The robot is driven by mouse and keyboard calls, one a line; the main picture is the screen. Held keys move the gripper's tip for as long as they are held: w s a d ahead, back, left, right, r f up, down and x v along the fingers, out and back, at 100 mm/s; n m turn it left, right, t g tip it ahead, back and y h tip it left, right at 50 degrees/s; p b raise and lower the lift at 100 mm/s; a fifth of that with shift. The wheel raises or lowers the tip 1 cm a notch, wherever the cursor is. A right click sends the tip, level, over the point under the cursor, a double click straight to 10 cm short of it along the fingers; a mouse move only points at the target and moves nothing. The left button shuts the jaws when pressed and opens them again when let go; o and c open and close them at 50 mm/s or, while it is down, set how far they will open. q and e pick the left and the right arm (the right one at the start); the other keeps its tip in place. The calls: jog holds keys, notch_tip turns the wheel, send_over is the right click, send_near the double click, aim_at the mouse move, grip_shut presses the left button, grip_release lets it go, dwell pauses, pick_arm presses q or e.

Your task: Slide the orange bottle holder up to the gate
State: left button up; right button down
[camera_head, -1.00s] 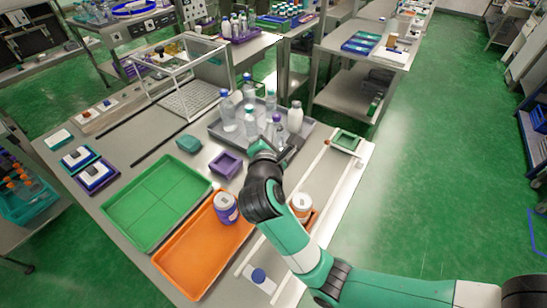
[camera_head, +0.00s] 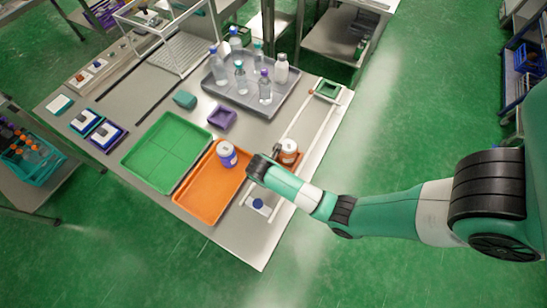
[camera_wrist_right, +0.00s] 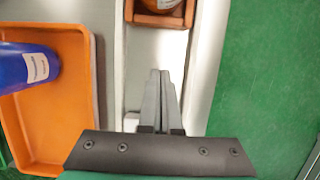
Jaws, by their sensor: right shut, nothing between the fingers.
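The orange bottle holder (camera_head: 284,161) sits on the pale track (camera_head: 297,128) along the table's right side, with an amber bottle (camera_head: 289,146) with a white label in it. In the right wrist view the holder (camera_wrist_right: 158,20) shows at the top edge, cut off. A green square frame (camera_head: 328,90), possibly the gate, is at the track's far end. My right gripper (camera_head: 276,151) is beside the holder; in its wrist view the fingertips (camera_wrist_right: 160,73) are shut, empty and over the track, with a visible gap to the holder. My left gripper is out of view.
An orange tray (camera_head: 205,205) with a blue bottle (camera_head: 227,154) lies left of the track. A green tray (camera_head: 150,155), a purple box (camera_head: 222,117) and a grey tray (camera_head: 215,95) of bottles are farther off. A blue-capped piece (camera_head: 260,206) sits at the track's near end.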

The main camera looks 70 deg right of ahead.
jog(key=b+x, duration=0.2)
jog(key=x, duration=0.4)
jog(key=shift+f, duration=0.2)
jog(key=d, duration=0.3)
jog(key=shift+s+d+r, duration=0.2)
jog(key=shift+d+r, duration=0.05)
jog(key=shift+r, duration=0.05)
jog(key=shift+d, duration=0.2)
